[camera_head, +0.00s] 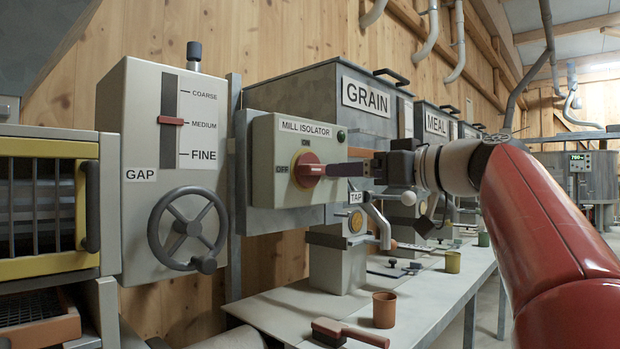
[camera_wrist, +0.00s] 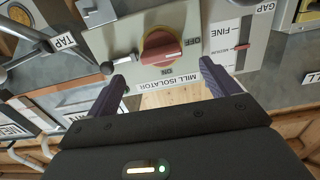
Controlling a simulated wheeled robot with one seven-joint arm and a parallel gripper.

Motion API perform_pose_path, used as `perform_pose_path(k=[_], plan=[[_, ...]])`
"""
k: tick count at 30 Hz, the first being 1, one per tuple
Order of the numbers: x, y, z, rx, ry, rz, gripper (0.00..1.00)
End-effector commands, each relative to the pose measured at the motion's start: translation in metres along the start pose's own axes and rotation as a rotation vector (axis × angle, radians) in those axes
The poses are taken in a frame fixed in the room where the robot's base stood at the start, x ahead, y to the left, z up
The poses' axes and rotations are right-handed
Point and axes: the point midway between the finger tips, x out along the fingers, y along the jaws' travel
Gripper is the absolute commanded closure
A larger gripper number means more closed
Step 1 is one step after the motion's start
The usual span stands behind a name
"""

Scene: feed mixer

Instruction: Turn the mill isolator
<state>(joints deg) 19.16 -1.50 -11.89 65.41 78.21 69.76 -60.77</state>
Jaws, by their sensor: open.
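The mill isolator is a grey box (camera_head: 275,192) with a red rotary knob (camera_head: 308,170) on a yellow disc. "ON" is printed above the knob and "OFF" to its left in the head view. The red knob (camera_wrist: 163,52) also shows in the wrist view, its grip bar lying roughly level, along the OFF direction. My gripper (camera_head: 330,170) is in front of the box, to the right of the knob in the head view. In the wrist view my gripper (camera_wrist: 166,66) is open and empty, with one dark finger to each side of the knob, apart from it.
A gap panel (camera_head: 148,215) with a handwheel (camera_head: 188,230) stands left of the isolator. The grain hopper (camera_head: 345,125) and tap lever (camera_head: 378,225) are behind and right. A brown cup (camera_head: 384,309) and a brush (camera_head: 348,332) are on the bench below.

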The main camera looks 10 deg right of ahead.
Motion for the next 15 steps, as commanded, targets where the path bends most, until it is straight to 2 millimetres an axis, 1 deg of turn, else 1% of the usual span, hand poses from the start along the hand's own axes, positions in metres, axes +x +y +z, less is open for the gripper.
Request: perform_pose_path(k=[2, 5, 12, 15], plan=[[0.003, 0.001, -0.005, -0.017, 0.014, -0.005, 0.13], [0.014, 0.000, -0.006, -0.019, 0.016, -0.009, 0.13], [0.053, 0.000, -0.007, -0.015, 0.015, -0.009, 0.13], [0.065, -0.001, -0.008, -0.017, 0.015, -0.008, 0.13]])
